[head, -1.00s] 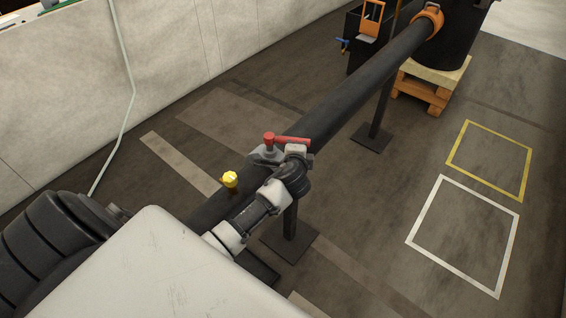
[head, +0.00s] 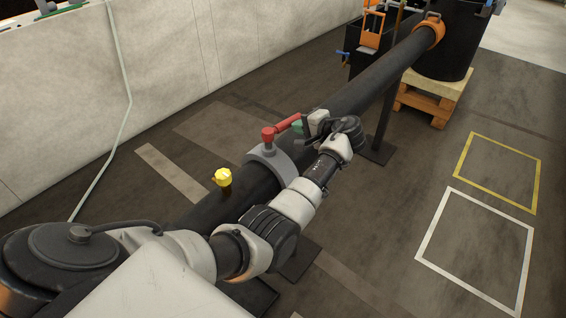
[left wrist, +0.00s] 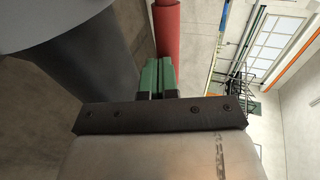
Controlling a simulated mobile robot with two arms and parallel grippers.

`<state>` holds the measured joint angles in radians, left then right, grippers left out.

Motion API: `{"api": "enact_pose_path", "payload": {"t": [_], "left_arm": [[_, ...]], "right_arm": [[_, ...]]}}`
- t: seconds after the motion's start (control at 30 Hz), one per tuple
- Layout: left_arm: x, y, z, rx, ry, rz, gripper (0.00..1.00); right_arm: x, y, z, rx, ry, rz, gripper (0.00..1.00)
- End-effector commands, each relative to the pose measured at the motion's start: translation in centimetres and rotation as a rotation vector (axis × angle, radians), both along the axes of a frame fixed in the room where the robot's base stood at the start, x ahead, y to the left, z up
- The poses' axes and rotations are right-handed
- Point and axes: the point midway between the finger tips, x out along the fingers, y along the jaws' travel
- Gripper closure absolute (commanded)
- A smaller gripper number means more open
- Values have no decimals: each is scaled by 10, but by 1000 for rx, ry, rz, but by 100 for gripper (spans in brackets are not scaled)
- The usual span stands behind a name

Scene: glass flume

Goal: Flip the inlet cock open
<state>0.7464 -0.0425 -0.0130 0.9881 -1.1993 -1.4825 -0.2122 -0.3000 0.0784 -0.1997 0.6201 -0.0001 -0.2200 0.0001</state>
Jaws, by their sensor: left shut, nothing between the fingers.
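The inlet cock's red lever (head: 285,126) sits on a grey collar (head: 268,165) around the dark pipe. Its free end points up and right, nearer the pipe's line than straight across it. My left gripper (head: 298,125) is shut and empty, with its green fingertips at the lever's free end, on its right side. In the left wrist view the shut green fingers (left wrist: 156,78) stand close to the red lever (left wrist: 167,28); I cannot tell whether they touch. The wrist partly hides the pipe behind. My right gripper is not in view.
The dark pipe (head: 375,78) runs up to an orange collar (head: 430,32) at a black tank on a wooden pallet (head: 428,104). A yellow knob (head: 222,177) stands on the near pipe. Floor at right, with yellow and white marked squares (head: 480,245), is clear.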

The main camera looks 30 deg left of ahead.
Motion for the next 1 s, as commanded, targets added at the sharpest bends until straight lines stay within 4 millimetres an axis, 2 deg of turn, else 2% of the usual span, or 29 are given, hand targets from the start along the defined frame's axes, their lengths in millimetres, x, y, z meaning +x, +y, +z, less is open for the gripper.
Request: {"api": "enact_pose_path", "payload": {"t": [0.03, 0.3, 1.0], "left_arm": [[3, 3, -2, 0, -1, 28, 100], [7, 12, -1, 1, 0, 35, 100], [8, 15, 1, 1, -1, 31, 100]], "right_arm": [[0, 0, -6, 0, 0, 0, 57], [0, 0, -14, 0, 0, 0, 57], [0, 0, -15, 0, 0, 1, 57]]}}
